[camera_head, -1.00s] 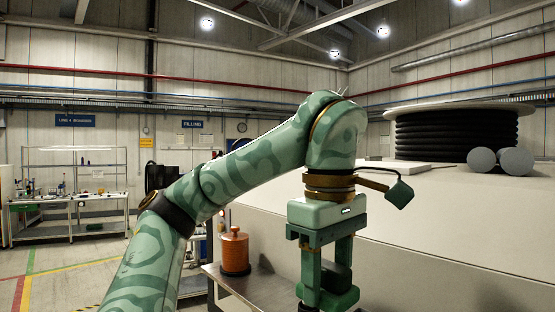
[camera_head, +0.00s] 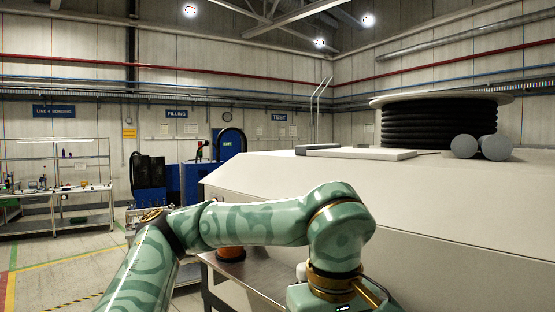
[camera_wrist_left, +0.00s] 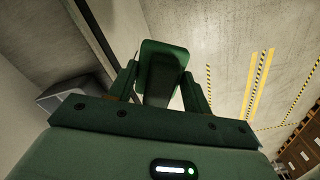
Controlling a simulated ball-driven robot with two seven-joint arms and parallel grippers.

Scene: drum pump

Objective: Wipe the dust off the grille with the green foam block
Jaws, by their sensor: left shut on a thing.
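In the left wrist view, my left gripper (camera_wrist_left: 160,88) is shut on the green foam block (camera_wrist_left: 164,55), which is dark green and sticks out past the fingers. In the head view, the body of the same gripper (camera_head: 334,297) shows at the bottom edge, beside the large pale housing. Its fingers and the block are below that picture. I cannot make out the grille or any dust in either view. My right gripper is not in view.
The large pale housing (camera_head: 470,205) fills the right side, with a black cable reel (camera_head: 432,126) on top. A metal table (camera_head: 255,275) stands below my arm; an orange object (camera_head: 230,254) on it is partly hidden. Open floor (camera_head: 65,278) lies to the left.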

